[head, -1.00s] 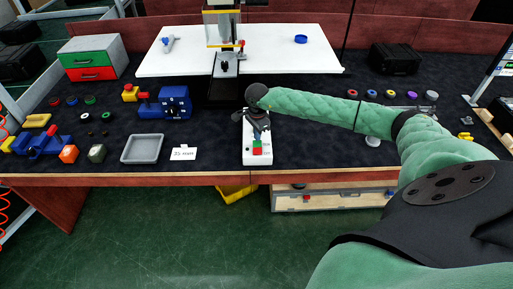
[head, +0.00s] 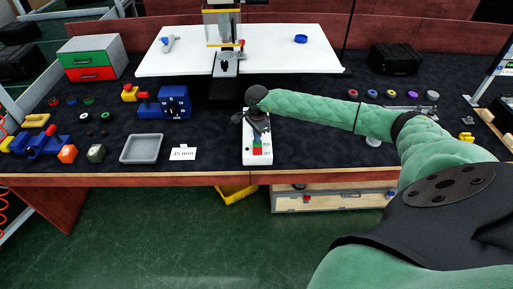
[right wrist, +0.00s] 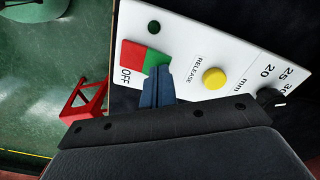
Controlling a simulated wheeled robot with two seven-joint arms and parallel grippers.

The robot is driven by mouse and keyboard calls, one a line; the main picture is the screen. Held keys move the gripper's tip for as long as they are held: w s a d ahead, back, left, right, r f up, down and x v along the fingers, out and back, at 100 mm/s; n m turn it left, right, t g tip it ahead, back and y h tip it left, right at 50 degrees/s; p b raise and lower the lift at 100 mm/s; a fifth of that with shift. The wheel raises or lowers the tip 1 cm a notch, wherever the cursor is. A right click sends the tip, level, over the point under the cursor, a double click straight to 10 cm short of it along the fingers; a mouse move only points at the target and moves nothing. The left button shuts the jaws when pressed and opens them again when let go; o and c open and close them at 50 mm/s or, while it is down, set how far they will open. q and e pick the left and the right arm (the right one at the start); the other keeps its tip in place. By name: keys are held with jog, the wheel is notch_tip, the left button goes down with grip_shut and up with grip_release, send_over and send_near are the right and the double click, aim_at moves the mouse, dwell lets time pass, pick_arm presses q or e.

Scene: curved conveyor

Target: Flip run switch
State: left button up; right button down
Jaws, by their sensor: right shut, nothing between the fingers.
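The white control panel (head: 248,158) lies on the dark bench mat near the front edge. Its run switch (right wrist: 131,54) is a red and green rocker with OFF printed beside the red half; it also shows in the head view (head: 257,151). My right gripper (right wrist: 158,72) is shut and empty. Its blue-grey fingertips are at the green half of the switch and cover part of it; I cannot tell whether they touch. In the head view my right gripper (head: 257,136) is over the panel, just behind the switch. My left gripper is not in view.
A yellow RELEASE button (right wrist: 214,78) and a black knob (right wrist: 271,97) with a mm scale are on the same panel. A grey tray (head: 142,149) and a white label card (head: 183,153) lie to the left. A press-like machine (head: 224,62) stands behind.

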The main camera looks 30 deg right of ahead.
jog(key=shift+f+b, duration=0.4)
jog(key=shift+f, duration=0.1)
jog(key=shift+r, duration=0.1)
dwell(0.3)
jog(key=shift+r+p, duration=0.6)
jog(key=shift+r, duration=2.85)
